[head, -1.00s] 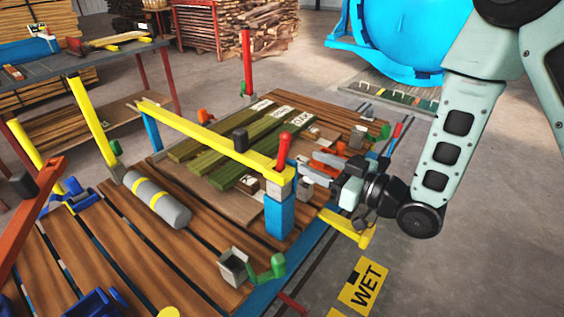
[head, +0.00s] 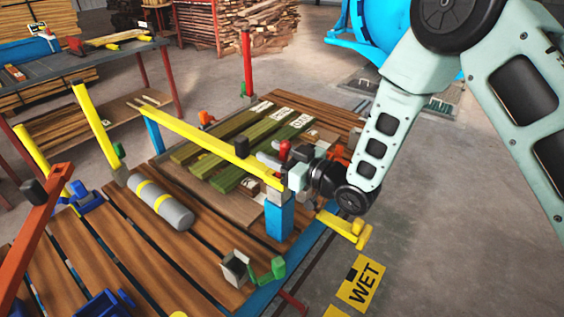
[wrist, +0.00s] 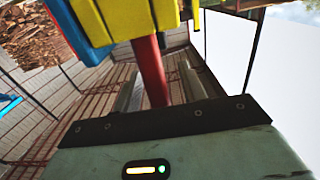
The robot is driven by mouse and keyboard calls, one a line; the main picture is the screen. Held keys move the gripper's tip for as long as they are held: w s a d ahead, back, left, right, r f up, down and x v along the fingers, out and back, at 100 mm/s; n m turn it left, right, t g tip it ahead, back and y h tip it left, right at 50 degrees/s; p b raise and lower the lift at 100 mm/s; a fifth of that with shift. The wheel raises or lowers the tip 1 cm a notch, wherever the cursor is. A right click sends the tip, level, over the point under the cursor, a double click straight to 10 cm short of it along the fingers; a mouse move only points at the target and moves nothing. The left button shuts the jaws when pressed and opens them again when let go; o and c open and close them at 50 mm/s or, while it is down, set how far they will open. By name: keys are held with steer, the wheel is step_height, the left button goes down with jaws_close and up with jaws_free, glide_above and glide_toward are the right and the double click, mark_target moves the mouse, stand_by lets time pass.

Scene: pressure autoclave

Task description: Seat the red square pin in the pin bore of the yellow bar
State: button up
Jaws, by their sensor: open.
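The yellow bar (head: 208,130) runs across the bench to a blue post (head: 280,216) at its near end. The red square pin (head: 284,149) stands at that end; my gripper hides its lower part. My gripper (head: 285,163) is open at the near end of the bar, around the pin. In the wrist view the red pin (wrist: 152,72) shows between the two grey fingers, with a gap on each side. The yellow end of the bar (wrist: 135,18) is just beyond the fingers. The bore is hidden, and I cannot tell how deep the pin sits.
A grey box (head: 235,268) and a green bracket (head: 268,270) are at the front edge. A red upright post (head: 247,62) stands behind. Green planks (head: 215,150) lie beyond the bar.

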jaws_close()
steer(key=shift+r, duration=0.1)
step_height(320, 180, up, 10)
steer(key=f+p, duration=0.1)
steer(key=p, duration=0.4)
steer(key=shift+g+h, duration=0.6)
steer(key=shift+h, duration=0.2)
steer(key=shift+w+a+f+b, duration=0.1)
steer(key=shift+a+f, duration=0.05)
steer(key=shift+f, duration=0.65)
steer(key=shift+w+a+f+b, duration=0.1)
steer(key=shift+w+a+f, duration=0.1)
steer(key=shift+f, duration=0.55)
steer(key=shift+w+a+f+b, duration=0.1)
steer(key=shift+a+f, duration=0.05)
steer(key=shift+f, duration=0.65)
